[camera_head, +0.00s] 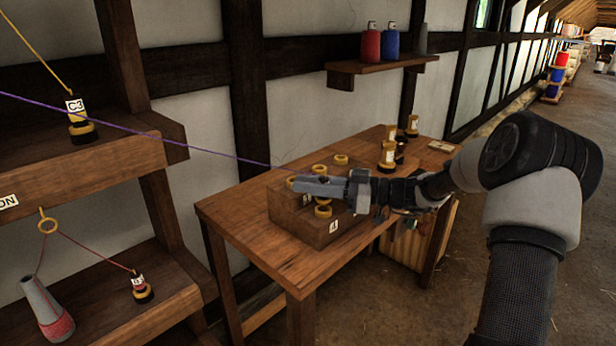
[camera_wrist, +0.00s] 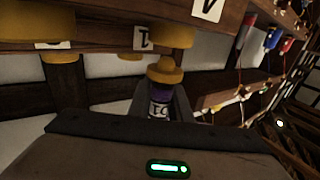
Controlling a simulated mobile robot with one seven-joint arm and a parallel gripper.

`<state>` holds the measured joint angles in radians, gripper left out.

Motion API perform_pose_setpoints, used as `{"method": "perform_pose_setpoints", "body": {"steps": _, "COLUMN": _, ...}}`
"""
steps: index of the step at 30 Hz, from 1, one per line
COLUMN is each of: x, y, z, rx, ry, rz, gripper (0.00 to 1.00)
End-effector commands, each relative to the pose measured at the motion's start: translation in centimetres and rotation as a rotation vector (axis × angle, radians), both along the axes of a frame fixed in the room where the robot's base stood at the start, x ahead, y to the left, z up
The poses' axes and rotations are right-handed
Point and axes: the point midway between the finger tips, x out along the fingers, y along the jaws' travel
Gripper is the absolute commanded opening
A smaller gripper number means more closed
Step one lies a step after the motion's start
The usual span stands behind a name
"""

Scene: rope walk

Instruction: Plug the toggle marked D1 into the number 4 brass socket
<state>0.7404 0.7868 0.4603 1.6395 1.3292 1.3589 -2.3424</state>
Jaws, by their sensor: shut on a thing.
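My gripper (camera_head: 297,186) is shut on the toggle, whose purple body with an upside-down label that looks like D1 and yellow collar (camera_wrist: 165,72) show between the fingers in the wrist view. In the head view the fingers mostly hide it; a purple cord runs to it from the left. The gripper is above the wooden socket block (camera_head: 292,228), which bears several brass sockets. A plate marked 4 (camera_head: 333,226) is on its front face, below a brass socket (camera_head: 323,211). I cannot tell whether the toggle touches the block.
The block stands on a wooden table (camera_head: 255,243). Several yellow-and-black toggles (camera_head: 388,153) stand at the table's back right. On the left shelves are a toggle marked C3 (camera_head: 82,122), another toggle (camera_head: 141,288) and a grey cone (camera_head: 47,311). A shelf (camera_head: 378,68) with spools is on the wall.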

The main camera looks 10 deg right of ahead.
Motion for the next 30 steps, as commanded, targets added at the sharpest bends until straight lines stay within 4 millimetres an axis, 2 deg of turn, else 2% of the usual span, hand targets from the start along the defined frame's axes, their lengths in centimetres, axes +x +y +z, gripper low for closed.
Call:
{"method": "perform_pose_setpoints", "body": {"steps": 6, "x": -0.01, "y": -0.02, "z": -1.22, "rx": -0.001, "ry": 0.000, "rz": 0.000, "gripper": 0.00}}
{"method": "perform_pose_setpoints", "body": {"steps": 30, "x": -0.01, "y": -0.04, "z": -1.35, "rx": 0.000, "ry": -0.001, "rz": -0.001, "gripper": 0.00}}
